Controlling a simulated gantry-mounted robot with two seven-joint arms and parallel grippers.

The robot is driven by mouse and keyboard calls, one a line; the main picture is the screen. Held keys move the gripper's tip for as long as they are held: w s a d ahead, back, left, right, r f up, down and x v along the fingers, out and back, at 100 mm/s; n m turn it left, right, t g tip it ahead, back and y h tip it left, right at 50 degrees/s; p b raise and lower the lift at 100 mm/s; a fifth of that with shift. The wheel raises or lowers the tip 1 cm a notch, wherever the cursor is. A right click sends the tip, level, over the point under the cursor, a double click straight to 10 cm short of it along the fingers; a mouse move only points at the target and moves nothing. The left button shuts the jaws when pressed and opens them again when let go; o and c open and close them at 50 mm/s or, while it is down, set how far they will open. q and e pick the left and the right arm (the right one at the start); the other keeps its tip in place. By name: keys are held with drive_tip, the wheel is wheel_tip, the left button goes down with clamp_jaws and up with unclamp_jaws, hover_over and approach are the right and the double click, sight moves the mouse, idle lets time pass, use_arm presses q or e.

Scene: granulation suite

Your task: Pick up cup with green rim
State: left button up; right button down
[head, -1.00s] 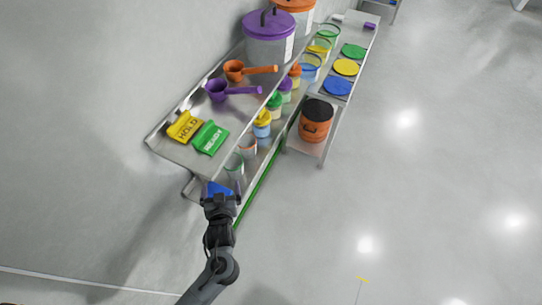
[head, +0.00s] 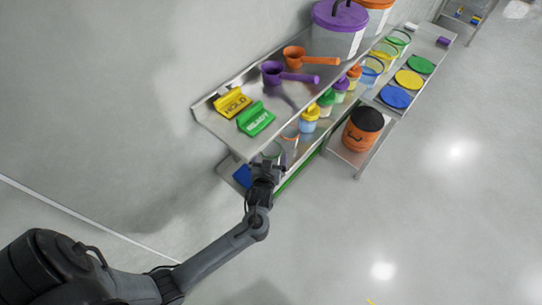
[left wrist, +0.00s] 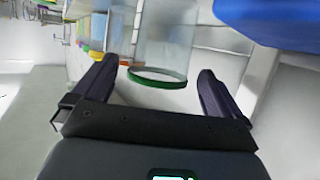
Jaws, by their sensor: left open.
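The clear cup with a green rim (left wrist: 165,48) shows in the left wrist view, its rim towards the bottom of that picture. My left gripper (head: 266,166) is at the near end of the lower shelf in the head view. It also shows in the left wrist view (left wrist: 158,70), where it is open, one finger to each side of the cup's rim. Gaps show between the fingers and the cup, so it is not gripped. In the head view my gripper mostly hides this cup. My right gripper is not in view.
A blue object (head: 242,175) lies left of my gripper. Several lidded jars, including a yellow-lidded one (head: 309,118), line the lower shelf. The floor at right is clear.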

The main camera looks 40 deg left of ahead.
sight(272, 146)
use_arm(q)
drive_tip(key=shift+x, duration=2.1)
drive_tip(key=shift+f, duration=0.15)
drive_tip(key=shift+c, duration=0.5)
drive_tip(key=c, duration=0.8)
drive_tip(key=shift+c, duration=0.2)
